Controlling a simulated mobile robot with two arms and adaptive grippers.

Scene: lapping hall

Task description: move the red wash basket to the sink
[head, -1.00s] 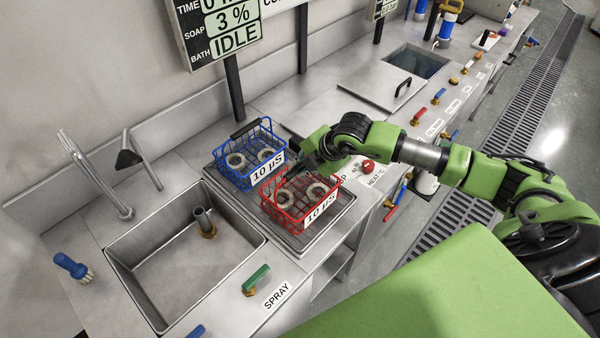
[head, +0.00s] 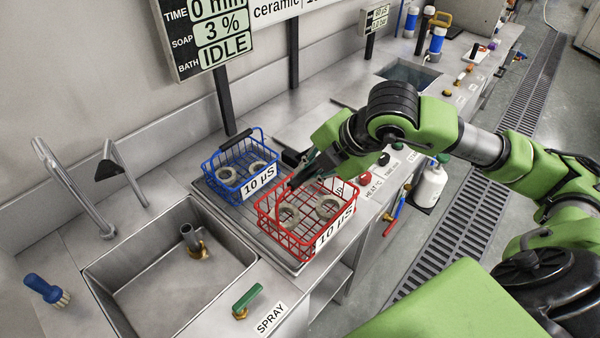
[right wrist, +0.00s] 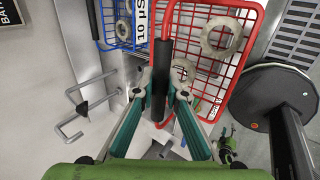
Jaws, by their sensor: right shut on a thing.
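The red wash basket (head: 263,222) is a wire basket with two grey rings in it and a "10 µS" label on its front. My right gripper (head: 297,178) is shut on its black handle. The basket hangs a little above the draining tray, right of the sink. In the right wrist view the handle (right wrist: 162,82) lies between my fingertips (right wrist: 163,92) and the red rim (right wrist: 212,5) is beyond it. The sink (head: 160,292) is an empty steel basin at the lower left, with a brass-footed standpipe. My left gripper is not in view.
A blue wire basket (head: 224,188) with two rings stands on the draining tray (head: 288,262), close left of the red one. A tap (head: 75,190) and a green-handled spray valve (head: 246,298) flank the sink.

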